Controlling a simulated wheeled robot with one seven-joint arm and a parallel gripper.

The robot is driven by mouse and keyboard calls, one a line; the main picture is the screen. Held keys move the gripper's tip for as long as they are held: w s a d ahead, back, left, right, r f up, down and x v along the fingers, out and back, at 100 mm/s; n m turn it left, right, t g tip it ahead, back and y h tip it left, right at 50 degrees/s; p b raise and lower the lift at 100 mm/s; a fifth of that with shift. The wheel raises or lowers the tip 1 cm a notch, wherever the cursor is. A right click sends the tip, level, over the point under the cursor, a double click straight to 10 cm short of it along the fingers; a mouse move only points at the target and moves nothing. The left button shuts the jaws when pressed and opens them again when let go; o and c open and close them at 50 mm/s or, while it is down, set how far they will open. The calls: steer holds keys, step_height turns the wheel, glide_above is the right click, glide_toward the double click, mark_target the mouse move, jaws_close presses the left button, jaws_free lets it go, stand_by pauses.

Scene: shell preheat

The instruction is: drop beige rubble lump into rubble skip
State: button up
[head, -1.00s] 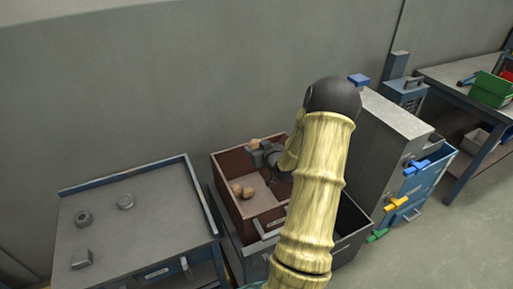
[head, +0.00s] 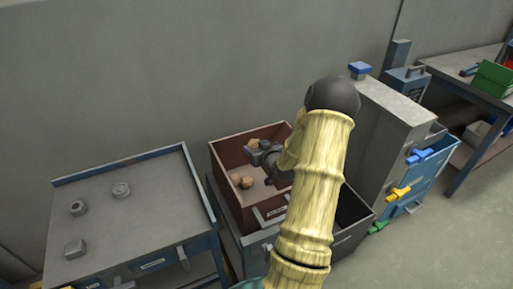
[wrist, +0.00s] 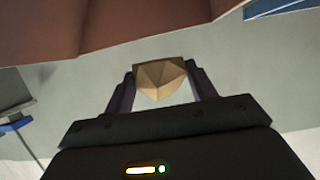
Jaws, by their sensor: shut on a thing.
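My gripper (wrist: 160,88) is shut on the beige rubble lump (wrist: 160,76), a faceted piece between the two fingers in the wrist view. In the head view my gripper (head: 257,153) is over the red-brown open box, which I take as the rubble skip (head: 227,195). A beige piece (head: 252,144) shows at the fingertips there; it looks like the held lump. My arm hides part of the box's right side.
A grey-topped table (head: 130,215) with several small metal parts stands at left. A dark open bin (head: 352,208) adjoins the box at right. Beyond it is a grey cabinet (head: 385,130) with blue and yellow handles. A workbench (head: 465,85) stands at far right.

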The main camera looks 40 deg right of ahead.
steer(key=o, duration=1.1)
steer(key=shift+w, duration=0.1)
steer(key=p+v, duration=0.2)
steer(key=v, duration=1.5)
